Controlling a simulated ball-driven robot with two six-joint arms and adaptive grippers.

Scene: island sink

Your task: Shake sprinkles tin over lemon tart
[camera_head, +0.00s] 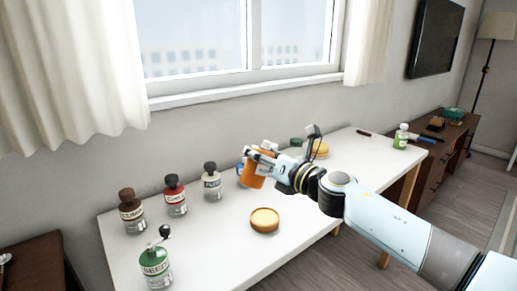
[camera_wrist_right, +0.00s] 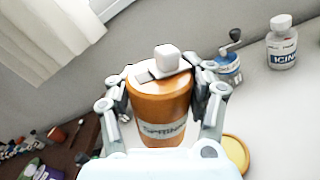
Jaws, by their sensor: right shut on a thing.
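The orange sprinkles tin (camera_head: 257,176) is held in my right gripper (camera_head: 262,160) above the table. In the right wrist view, the tin (camera_wrist_right: 160,103) sits between both fingers of the gripper (camera_wrist_right: 162,92), with its label partly readable and a pale piece on its top. The tin looks slightly tilted in the head view. The lemon tart (camera_head: 264,221), a round golden disc, lies on the white table below and a little right of the tin, apart from it. Its yellow edge (camera_wrist_right: 237,152) shows in the wrist view, partly hidden by my gripper. My left gripper is not in view.
On the white table (camera_head: 205,241) stand a brown-capped jar (camera_head: 132,213), a red jar (camera_head: 175,196), an icing jar (camera_head: 212,183) and a green seed grinder (camera_head: 156,267). A blue grinder (camera_wrist_right: 229,70) stands behind the tin. A yellow round item (camera_head: 321,151) and a green bottle (camera_head: 401,138) are farther right.

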